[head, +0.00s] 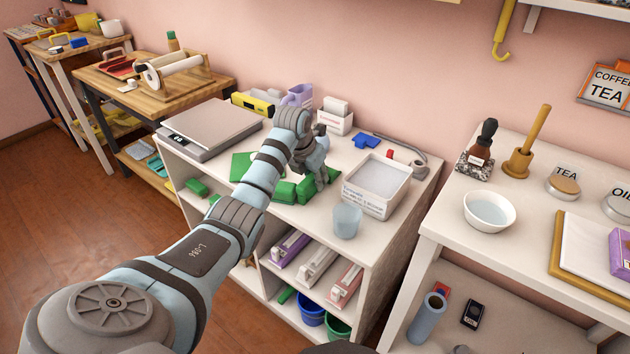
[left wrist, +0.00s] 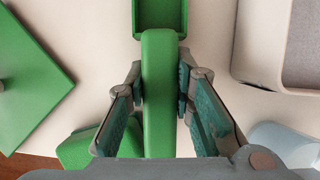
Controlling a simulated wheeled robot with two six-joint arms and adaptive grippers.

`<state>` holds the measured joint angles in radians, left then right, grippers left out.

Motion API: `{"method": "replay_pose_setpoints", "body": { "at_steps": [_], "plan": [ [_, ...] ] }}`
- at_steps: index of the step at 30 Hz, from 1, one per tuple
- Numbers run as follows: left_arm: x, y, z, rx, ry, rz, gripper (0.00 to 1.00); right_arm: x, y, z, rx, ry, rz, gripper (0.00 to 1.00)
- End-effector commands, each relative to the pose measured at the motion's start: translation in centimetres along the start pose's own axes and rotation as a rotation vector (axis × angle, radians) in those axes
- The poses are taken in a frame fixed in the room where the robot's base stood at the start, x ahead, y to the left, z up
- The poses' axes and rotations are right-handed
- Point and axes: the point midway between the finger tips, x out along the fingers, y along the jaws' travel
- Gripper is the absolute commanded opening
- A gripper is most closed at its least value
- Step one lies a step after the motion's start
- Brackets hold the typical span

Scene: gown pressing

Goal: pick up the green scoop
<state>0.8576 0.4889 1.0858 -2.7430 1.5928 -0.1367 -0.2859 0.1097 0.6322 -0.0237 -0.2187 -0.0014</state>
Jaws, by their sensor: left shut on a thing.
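The green scoop (left wrist: 159,18) shows in the left wrist view, with its square hollow end at the top and its thick handle running down the middle. My left gripper (left wrist: 160,88) is shut on the handle, one finger pad on each side. In the head view my left gripper (head: 314,172) is low over the white cabinet top, and it hides part of the scoop. I cannot tell whether the scoop touches the surface. My right gripper is not in view.
A green plate (head: 241,166) and a green block (head: 285,192) lie close by on the cabinet. A labelled white tray (head: 362,203) and a pale blue cup (head: 347,221) stand to the right. A scale (head: 212,128) stands to the left.

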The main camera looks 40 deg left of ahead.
Motion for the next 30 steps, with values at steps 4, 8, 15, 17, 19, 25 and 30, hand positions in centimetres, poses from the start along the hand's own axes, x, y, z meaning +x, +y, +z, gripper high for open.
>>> {"method": "replay_pose_setpoints", "body": {
  "at_steps": [4, 8, 15, 17, 19, 25, 30],
  "plan": [
    [0.0, 0.0, 0.0, 0.0, 0.0, 0.0, 0.0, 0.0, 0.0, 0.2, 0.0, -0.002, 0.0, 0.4],
    [-0.3, 0.0, 0.1, 0.0, 0.0, 0.0, 0.0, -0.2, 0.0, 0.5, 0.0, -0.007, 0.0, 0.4],
    [-3.7, 0.0, 1.6, 0.0, -0.002, 0.0, 0.0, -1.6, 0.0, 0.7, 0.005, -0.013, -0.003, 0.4],
    [-5.3, 0.0, 2.3, 0.0, -0.003, 0.0, 0.0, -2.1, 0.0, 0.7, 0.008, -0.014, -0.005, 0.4],
    [-7.5, 0.0, 3.2, 0.0, -0.004, 0.001, 0.0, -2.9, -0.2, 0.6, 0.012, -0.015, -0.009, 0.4],
    [-14.4, 0.0, 6.0, -0.001, -0.003, -0.001, 0.0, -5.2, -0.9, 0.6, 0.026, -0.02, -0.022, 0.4],
    [-17.8, 0.0, 7.4, -0.001, -0.001, -0.001, 0.0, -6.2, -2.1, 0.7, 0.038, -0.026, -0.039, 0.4]
  ]
}}
